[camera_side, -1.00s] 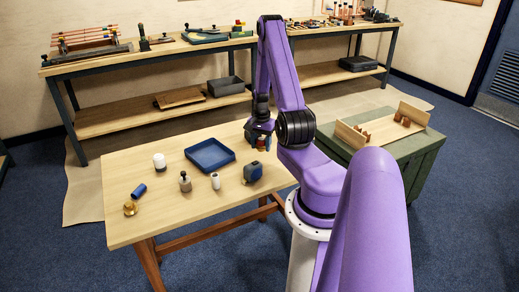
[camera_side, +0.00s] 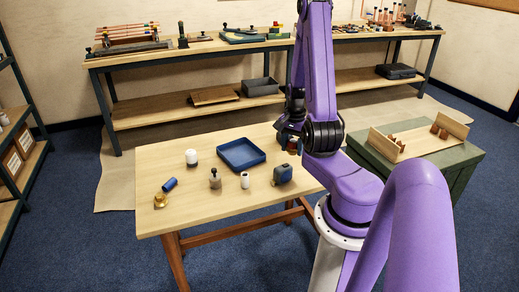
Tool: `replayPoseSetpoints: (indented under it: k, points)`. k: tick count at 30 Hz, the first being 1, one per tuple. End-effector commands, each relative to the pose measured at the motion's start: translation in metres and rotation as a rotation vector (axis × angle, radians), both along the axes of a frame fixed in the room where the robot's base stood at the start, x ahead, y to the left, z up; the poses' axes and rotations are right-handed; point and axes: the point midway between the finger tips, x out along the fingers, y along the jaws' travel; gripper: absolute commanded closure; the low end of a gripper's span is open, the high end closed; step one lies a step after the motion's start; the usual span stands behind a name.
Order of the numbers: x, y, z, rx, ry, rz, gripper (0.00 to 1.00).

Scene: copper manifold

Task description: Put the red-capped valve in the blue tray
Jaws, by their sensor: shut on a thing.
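The blue tray (camera_side: 260,158) lies flat and empty on the wooden table. My gripper (camera_side: 287,138) is just right of the tray, low over the table's back right part, and is shut. A small reddish piece (camera_side: 293,149) shows at its fingers, and I take it to be the red-capped valve. Most of it is hidden by my gripper and arm. I cannot tell whether it touches the table.
On the table are a white cylinder (camera_side: 191,158), a blue cylinder (camera_side: 169,184), a brass fitting (camera_side: 160,200), a grey black-topped bottle (camera_side: 215,179), a small white cylinder (camera_side: 244,180) and a blue tape measure (camera_side: 283,174). A green cabinet (camera_side: 425,168) stands at right.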

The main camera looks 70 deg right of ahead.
Motion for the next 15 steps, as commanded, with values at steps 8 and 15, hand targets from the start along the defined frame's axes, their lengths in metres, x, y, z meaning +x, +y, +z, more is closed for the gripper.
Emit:
replayPoseSetpoints:
  k: [8, 15]
  points:
    - [0.076, 0.024, 0.003, -0.001, 0.000, -0.061, 0.83]
    - [0.107, 0.037, 0.004, -0.001, 0.002, -0.096, 0.83]
